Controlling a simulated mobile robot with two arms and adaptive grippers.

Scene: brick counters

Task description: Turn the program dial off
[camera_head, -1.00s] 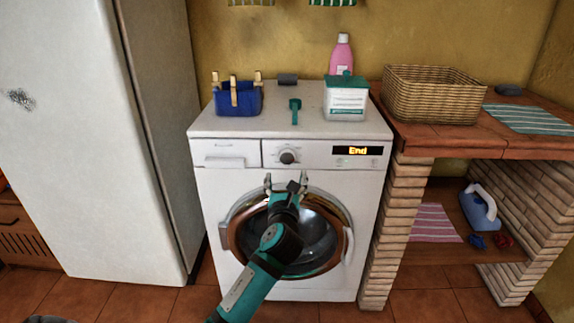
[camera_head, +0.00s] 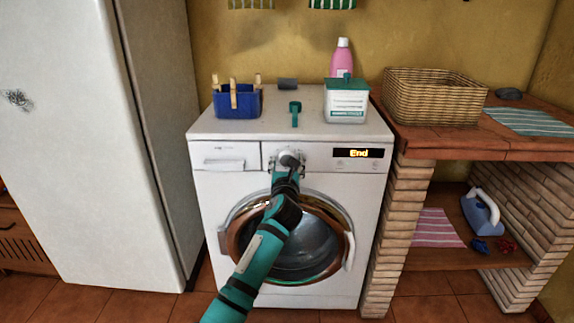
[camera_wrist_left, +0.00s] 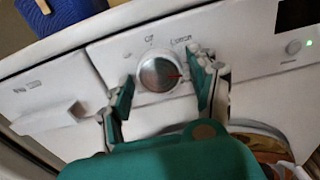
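The program dial (camera_wrist_left: 160,73) is a round silver knob on the washing machine's white front panel (camera_head: 216,153). In the left wrist view a red mark on it points right, and lettering shows above it. In the head view the dial (camera_head: 288,158) is partly covered by my left gripper (camera_head: 289,165). In the left wrist view my left gripper (camera_wrist_left: 163,88) is open, with one finger on each side of the dial. I cannot tell whether the fingers touch it. The lit display (camera_head: 358,153) reads "End". My right gripper is not in view.
On the machine's top stand a blue peg box (camera_head: 238,104), a green scoop (camera_head: 295,112), a white tub (camera_head: 346,105) and a pink bottle (camera_head: 341,60). A wicker basket (camera_head: 434,100) sits on the brick counter at right. A white fridge (camera_head: 75,140) stands at left.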

